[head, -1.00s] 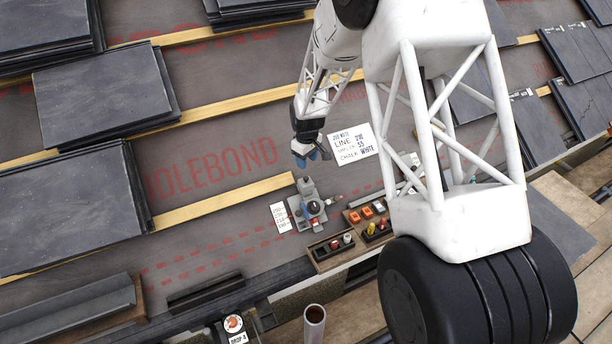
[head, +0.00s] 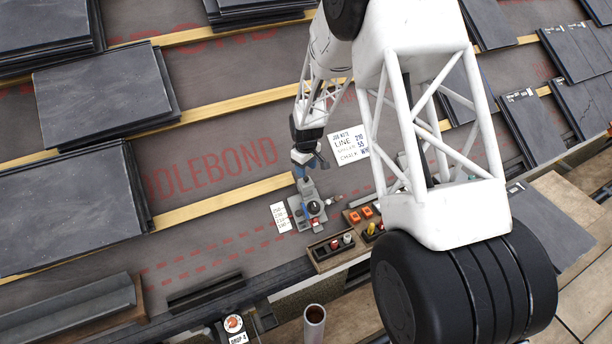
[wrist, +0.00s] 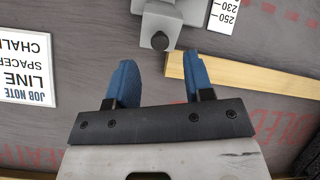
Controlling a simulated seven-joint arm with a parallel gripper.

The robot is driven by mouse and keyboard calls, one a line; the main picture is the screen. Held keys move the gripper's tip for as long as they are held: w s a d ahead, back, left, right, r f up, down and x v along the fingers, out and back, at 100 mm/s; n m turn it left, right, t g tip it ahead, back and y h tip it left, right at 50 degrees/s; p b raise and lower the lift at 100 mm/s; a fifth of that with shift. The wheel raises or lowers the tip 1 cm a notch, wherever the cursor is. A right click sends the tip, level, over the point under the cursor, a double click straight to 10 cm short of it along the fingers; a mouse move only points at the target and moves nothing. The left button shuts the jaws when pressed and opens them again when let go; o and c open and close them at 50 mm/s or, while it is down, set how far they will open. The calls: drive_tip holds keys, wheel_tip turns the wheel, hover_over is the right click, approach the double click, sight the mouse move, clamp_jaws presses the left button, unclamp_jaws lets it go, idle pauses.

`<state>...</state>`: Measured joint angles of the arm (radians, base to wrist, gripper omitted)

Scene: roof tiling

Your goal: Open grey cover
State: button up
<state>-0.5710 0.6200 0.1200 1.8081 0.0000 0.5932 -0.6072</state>
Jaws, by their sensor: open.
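A small grey device (head: 308,207) with a dark round knob on it lies on the roof membrane in the head view. Its grey end, with a dark block (wrist: 160,41), shows at the top of the wrist view. I cannot tell which part is the grey cover. My gripper (head: 301,172) is just above the upper end of the device in the head view. In the wrist view my gripper's two blue fingers (wrist: 158,80) are apart with nothing between them. The dark block lies a little beyond the fingertips, roughly in line with the gap.
A job note (head: 348,144) lies right of the gripper, and a number card (head: 281,217) left of the device. A wooden batten (head: 225,201) ends beside the device. Wooden trays (head: 334,250) stand below it. Slate stacks (head: 70,207) lie at left.

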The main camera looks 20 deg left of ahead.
sight(306, 182)
drive_tip(key=shift+f, duration=2.05)
clamp_jaws()
